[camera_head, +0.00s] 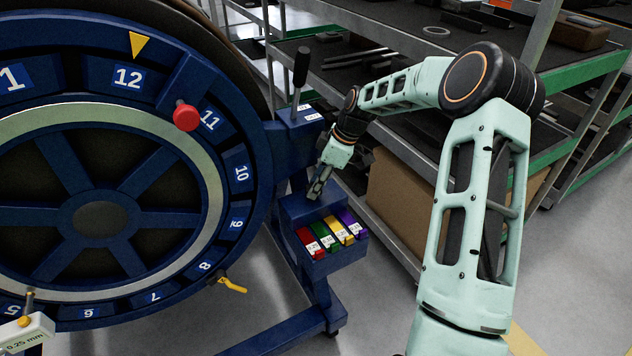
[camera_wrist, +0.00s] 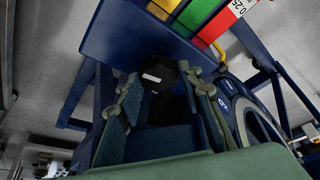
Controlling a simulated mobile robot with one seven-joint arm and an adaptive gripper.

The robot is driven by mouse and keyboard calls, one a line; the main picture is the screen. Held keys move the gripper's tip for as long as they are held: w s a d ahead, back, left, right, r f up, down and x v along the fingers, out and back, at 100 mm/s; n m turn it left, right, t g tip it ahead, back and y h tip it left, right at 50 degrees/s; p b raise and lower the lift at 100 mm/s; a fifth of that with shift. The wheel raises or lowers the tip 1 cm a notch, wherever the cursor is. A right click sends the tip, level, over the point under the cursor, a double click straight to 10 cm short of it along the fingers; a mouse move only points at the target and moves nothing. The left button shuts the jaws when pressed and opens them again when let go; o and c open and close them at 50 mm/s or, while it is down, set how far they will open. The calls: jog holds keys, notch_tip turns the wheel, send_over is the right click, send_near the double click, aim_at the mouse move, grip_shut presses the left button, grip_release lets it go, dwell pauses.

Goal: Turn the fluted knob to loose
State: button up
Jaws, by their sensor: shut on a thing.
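The fluted knob (camera_wrist: 158,78) is dark and roundish in the wrist view, with a small white mark on its face. It sits between the two fingers of my gripper (camera_wrist: 162,88), which are shut on it. In the head view my gripper (camera_head: 319,184) reaches down to the blue stand beside the wheel, just above and behind the box of coloured blocks. The knob is not clearly visible there. I cannot read which way the mark points against any scale.
A large blue numbered wheel (camera_head: 240,130) with a red knob (camera_head: 186,116) fills the left. A black-handled lever (camera_head: 301,66) rises from the stand behind my gripper. A blue box (camera_head: 318,266) holds several coloured labelled blocks. Metal shelving (camera_head: 575,70) and a cardboard box (camera_head: 395,195) stand behind.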

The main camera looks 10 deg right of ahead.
jog(key=shift+f+n, duration=0.1)
jog(key=shift+n, duration=0.3)
jog(key=o, duration=1.2)
jog(key=shift+c, duration=0.2)
jog(key=v, duration=1.2)
jog(key=shift+w, duration=0.15)
